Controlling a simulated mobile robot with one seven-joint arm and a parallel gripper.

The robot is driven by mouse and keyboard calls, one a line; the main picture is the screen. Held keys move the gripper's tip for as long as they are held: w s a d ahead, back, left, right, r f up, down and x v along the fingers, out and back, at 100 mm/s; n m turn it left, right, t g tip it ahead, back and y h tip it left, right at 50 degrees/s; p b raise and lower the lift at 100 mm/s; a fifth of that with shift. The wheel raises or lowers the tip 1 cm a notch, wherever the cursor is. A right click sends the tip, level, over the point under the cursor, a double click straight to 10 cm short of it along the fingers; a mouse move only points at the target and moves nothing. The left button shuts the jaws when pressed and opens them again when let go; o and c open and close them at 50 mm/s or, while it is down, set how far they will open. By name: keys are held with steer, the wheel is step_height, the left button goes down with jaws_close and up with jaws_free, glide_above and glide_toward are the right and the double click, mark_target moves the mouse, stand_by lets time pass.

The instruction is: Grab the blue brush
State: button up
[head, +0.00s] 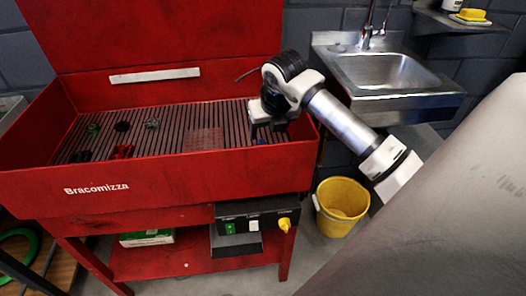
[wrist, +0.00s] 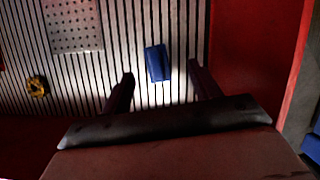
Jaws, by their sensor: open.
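The blue brush (wrist: 157,62) lies on the slatted grate (wrist: 120,50) in the wrist view, near the red right wall of the tub. Only a small blue bit of it (head: 262,141) shows in the head view, behind the tub's front edge. My gripper (wrist: 160,75) is open and empty. In the wrist view its two dark fingers point toward the brush, one on each side, with gaps between them and the brush. In the head view my gripper (head: 264,127) is low over the right end of the grate. Its height above the brush is hard to tell.
The red tub's front wall (head: 150,185) and raised lid (head: 160,35) border the grate. Small parts, including a green one (head: 93,129) and a red one (head: 122,151), lie at its left. A perforated plate (wrist: 73,25) is nearby. A yellow bucket (head: 342,205) stands right.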

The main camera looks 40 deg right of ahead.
mark_target(262, 141)
steer(key=x, duration=0.7)
steer(key=shift+w+a+f+p, duration=0.25)
steer(key=shift+w+a+p, duration=0.05)
steer(key=shift+w+a, duration=0.1)
steer(key=shift+d, duration=0.1)
steer(key=c, duration=1.1)
steer(key=shift+r, duration=0.15)
